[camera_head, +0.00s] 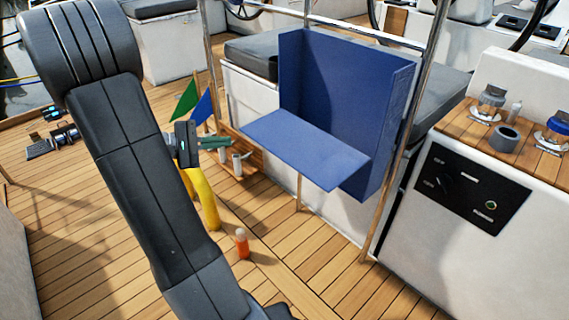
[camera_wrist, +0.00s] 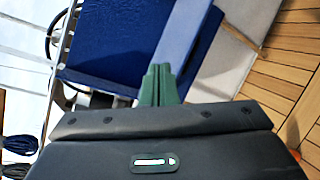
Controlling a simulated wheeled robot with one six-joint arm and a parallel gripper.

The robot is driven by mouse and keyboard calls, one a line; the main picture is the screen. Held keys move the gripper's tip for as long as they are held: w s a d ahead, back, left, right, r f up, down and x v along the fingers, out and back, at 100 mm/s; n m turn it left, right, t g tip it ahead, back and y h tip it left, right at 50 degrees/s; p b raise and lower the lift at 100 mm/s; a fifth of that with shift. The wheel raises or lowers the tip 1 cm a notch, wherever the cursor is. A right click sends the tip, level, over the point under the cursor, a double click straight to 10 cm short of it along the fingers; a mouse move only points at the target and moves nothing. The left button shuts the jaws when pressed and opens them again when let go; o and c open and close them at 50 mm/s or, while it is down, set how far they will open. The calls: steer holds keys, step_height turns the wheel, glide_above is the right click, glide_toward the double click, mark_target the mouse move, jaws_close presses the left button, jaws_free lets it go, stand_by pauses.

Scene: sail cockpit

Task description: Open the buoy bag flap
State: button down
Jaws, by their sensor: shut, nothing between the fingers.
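The blue buoy bag (camera_head: 335,95) hangs at the rail beside the cockpit seat. Its flap (camera_head: 305,150) sticks out from the lower front, nearly level and sloping slightly down, so the front of the bag stands open. My gripper (camera_head: 225,142) is shut and empty, left of the flap's outer edge and seemingly apart from it. In the wrist view, the green fingers of my gripper (camera_wrist: 161,78) are together; the flap's lighter blue strip (camera_wrist: 185,45) lies just beyond the tips, and the darker bag (camera_wrist: 120,40) is to its left. The exact gap to the flap cannot be told.
Metal rail posts (camera_head: 402,140) flank the bag. A wooden holder (camera_head: 240,150) with green and blue flags (camera_head: 184,101) and a yellow curved object (camera_head: 203,195) stand near my gripper. An orange bottle-like object (camera_head: 242,243) is on the deck. Open planks (camera_head: 320,270) lie in front.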

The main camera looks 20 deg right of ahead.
mark_target(300, 148)
steer(key=d+f+n+t+h+p, duration=0.2)
steer(key=d+f+n+t+p, duration=0.15)
steer(key=d+f+n, duration=0.55)
steer(key=d+f+n+t+h+p, duration=0.2)
steer(key=f+n+t, duration=0.3)
steer(key=f, duration=0.8)
steer(key=w+d+r+n+g, duration=0.1)
steer(key=w+d+r, duration=0.2)
steer(key=d, duration=0.6)
steer(key=a+r, duration=0.1)
steer(key=s+a+r, duration=0.1)
steer(key=r, duration=0.1)
steer(key=shift+s+r, duration=0.1)
steer(key=shift+r, duration=0.05)
